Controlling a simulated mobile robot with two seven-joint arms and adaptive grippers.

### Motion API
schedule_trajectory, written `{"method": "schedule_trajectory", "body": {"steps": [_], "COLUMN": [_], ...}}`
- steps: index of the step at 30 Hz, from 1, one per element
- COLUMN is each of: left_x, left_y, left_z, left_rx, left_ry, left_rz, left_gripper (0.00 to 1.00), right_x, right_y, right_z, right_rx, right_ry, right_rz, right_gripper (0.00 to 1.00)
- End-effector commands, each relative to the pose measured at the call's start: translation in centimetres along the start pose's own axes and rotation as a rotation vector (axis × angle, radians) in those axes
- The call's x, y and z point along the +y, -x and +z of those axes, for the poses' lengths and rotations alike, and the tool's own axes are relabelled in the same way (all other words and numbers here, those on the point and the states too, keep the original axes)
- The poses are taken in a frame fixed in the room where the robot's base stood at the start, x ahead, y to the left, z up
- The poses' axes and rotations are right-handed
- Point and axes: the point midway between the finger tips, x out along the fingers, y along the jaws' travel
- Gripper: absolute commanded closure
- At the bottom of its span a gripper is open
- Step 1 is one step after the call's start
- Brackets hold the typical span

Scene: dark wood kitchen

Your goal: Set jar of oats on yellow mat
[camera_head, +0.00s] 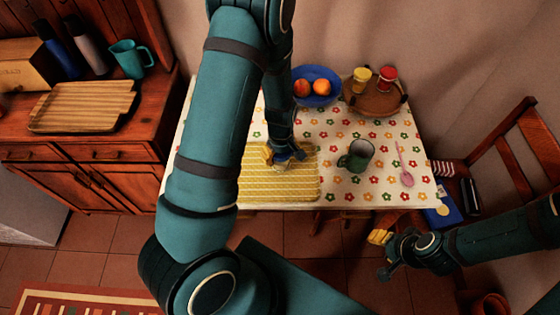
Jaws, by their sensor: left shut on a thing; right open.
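The yellow mat (290,187) lies on the flowered tablecloth at the near left part of the table. My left gripper (284,154) points down over the mat's far part. It is shut on a small pale thing, likely the jar of oats (281,159). The gripper hides most of it, and I cannot tell whether its base touches the mat. My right gripper (381,254) is open and empty, off the table's near right side.
A green mug (355,156) and a pink spoon (405,168) are right of the mat. A blue bowl (323,97) of fruit and a round brown tray (375,101) with yellow and red containers stand behind. A wooden chair (510,150) is at right.

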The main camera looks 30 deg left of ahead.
Motion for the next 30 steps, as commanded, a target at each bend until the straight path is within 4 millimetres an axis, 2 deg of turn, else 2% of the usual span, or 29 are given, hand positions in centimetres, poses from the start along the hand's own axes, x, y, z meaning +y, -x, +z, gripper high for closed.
{"method": "schedule_trajectory", "body": {"steps": [6, 18, 19, 21, 30], "left_x": [-0.1, 0.0, -0.1, -0.1, -0.1], "left_y": [-3.0, -3.5, -3.5, -3.5, -3.3], "left_z": [0.0, 0.0, 0.0, 0.0, 0.0], "left_rx": [-0.002, 0.000, -0.001, -0.001, -0.001], "left_ry": [0.001, 0.001, 0.001, 0.001, 0.001], "left_rz": [-0.003, -0.001, -0.001, -0.001, -0.001], "left_gripper": [0.76, 0.76, 0.27, 0.02, 0.00], "right_x": [0.2, 0.3, 0.3, 0.3, 0.2], "right_y": [-0.5, -0.8, -0.8, -0.7, -0.6], "right_z": [0.2, 0.4, 0.4, 0.4, 0.3], "right_rx": [-0.005, -0.007, -0.008, -0.008, -0.007], "right_ry": [0.001, 0.002, 0.002, 0.002, 0.002], "right_rz": [-0.001, -0.001, -0.001, -0.001, -0.001], "right_gripper": [0.51, 0.51, 0.51, 0.51, 0.51]}}
